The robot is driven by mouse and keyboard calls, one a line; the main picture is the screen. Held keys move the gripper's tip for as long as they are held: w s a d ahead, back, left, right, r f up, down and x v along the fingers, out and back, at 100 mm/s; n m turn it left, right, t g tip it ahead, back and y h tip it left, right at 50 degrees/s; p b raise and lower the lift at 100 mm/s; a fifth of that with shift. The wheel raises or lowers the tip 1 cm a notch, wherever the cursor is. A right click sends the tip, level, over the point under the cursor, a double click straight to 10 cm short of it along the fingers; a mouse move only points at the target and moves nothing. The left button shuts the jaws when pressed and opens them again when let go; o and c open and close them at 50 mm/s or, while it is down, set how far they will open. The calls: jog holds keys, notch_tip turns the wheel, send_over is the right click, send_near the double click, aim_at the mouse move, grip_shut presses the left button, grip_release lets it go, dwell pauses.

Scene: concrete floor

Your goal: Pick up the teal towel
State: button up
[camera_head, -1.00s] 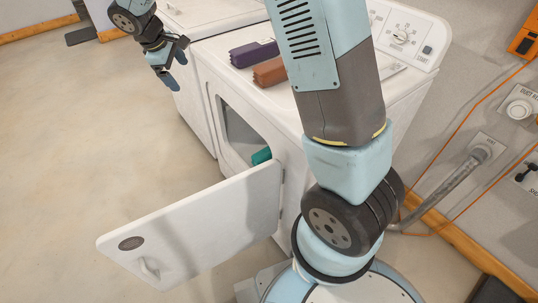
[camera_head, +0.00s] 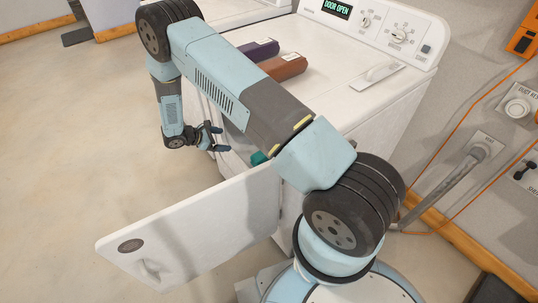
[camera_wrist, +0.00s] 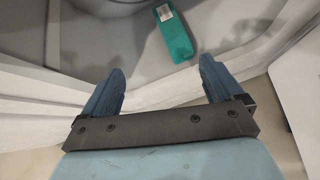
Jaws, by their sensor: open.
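The teal towel (camera_wrist: 174,37) is a rolled or folded bundle with a pale label at one end. It lies inside the dryer near the opening; in the head view only a bit of the towel (camera_head: 258,158) shows beside my arm. My gripper (camera_head: 217,137) is open and empty, outside the dryer's front opening. In the wrist view my gripper's two blue fingers (camera_wrist: 160,85) are spread apart, pointing into the opening. The towel is beyond the fingertips, slightly right of the middle, not touched.
The white dryer (camera_head: 365,120) has its door (camera_head: 200,225) swung open, reaching out to the left below my gripper. Its panel display (camera_head: 338,8) reads DOOR OPEN. A purple bundle (camera_head: 262,50) and a brown bundle (camera_head: 284,67) lie on top. The floor at left is clear.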

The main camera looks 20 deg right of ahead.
jog(key=s+d+f+n+t+h, duration=0.1)
jog(key=d+f+n, duration=0.15)
jog(key=f, duration=0.35)
jog(key=s+d+f+n+t+h, duration=0.1)
jog(key=s+d+f, duration=0.15)
jog(key=f, duration=0.45)
send_near(261, 154)
jog(key=shift+m, duration=0.25)
jog(key=x, duration=0.4)
jog(key=shift+d+f, duration=0.1)
jog(key=shift+d, duration=0.1)
jog(key=shift+x, duration=2.95)
jog(key=shift+f, duration=0.15)
jog(key=c, duration=1.3)
jog(key=shift+o, duration=0.2)
